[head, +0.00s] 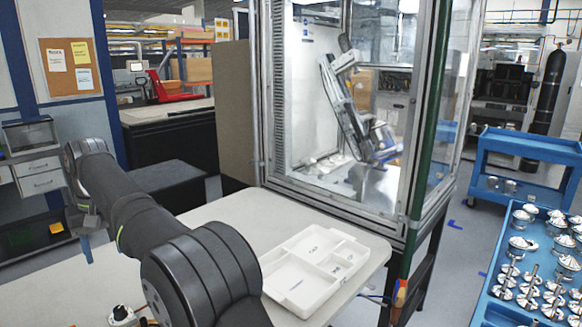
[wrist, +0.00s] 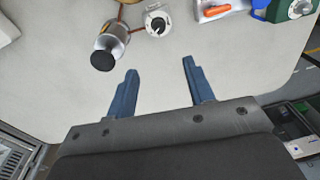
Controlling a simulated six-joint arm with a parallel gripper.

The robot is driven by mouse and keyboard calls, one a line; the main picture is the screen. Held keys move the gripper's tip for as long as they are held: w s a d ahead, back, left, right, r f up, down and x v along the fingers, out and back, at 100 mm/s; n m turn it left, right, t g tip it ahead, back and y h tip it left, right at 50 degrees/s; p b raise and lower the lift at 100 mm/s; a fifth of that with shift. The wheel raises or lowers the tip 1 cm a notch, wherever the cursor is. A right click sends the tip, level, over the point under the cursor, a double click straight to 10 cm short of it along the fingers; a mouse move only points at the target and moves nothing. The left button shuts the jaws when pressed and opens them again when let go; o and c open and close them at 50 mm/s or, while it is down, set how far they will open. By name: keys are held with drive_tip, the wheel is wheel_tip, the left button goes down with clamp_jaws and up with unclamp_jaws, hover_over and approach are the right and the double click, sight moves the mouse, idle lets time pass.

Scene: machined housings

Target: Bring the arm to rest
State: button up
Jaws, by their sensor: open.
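My gripper (wrist: 160,85) shows in the wrist view with its two blue fingers spread apart and nothing between them. It hangs over a bare part of the pale table (wrist: 60,85). In the head view my dark arm reaches across the lower left, over the same table (head: 215,212). My fingertips are out of sight in the head view.
A metal cylinder with a black cap (wrist: 110,47) and a white round device (wrist: 157,20) stand beyond my fingers. An orange-handled tool (wrist: 217,11) lies near a green box (wrist: 290,8). A white divided tray (head: 312,270), a glazed enclosure (head: 340,110) and a blue cart (head: 525,160) stand rightward.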

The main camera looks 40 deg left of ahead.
drive_tip(key=shift+w+d+f+n+g+y, duration=0.1)
drive_tip(key=shift+w+d+n+g+y, duration=0.3)
drive_tip(key=shift+n, duration=0.6)
drive_tip(key=shift+w+d+f+n+g+y, duration=0.15)
drive_tip(key=shift+w+d+n, duration=0.35)
drive_tip(key=shift+n, duration=0.5)
drive_tip(key=shift+s+d+r, duration=0.1)
